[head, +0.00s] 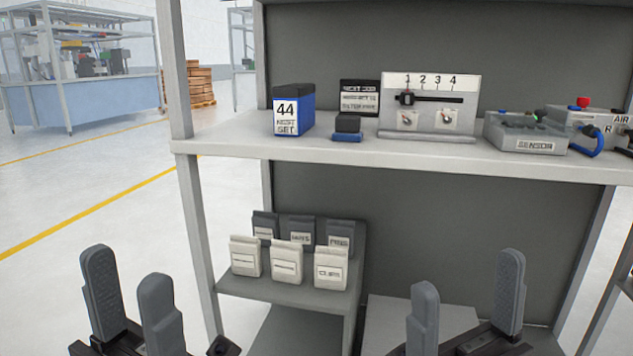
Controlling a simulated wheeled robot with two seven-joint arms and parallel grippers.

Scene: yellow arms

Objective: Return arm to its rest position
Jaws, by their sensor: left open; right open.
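My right gripper (467,304) is at the lower right, in front of the lower part of the shelf. Its two grey fingers are also apart and empty. Both grippers point upward in the head view and hide small parts of the floor and shelf behind them. Most of both arms is out of view.
A shelf unit's upper board (400,147) holds a blue box marked 44 (293,110), a 1-2-3-4 slider panel (430,105) and a SENSOR box (527,134). Several bins (287,261) stand on a lower step. The floor (110,215) at left is open.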

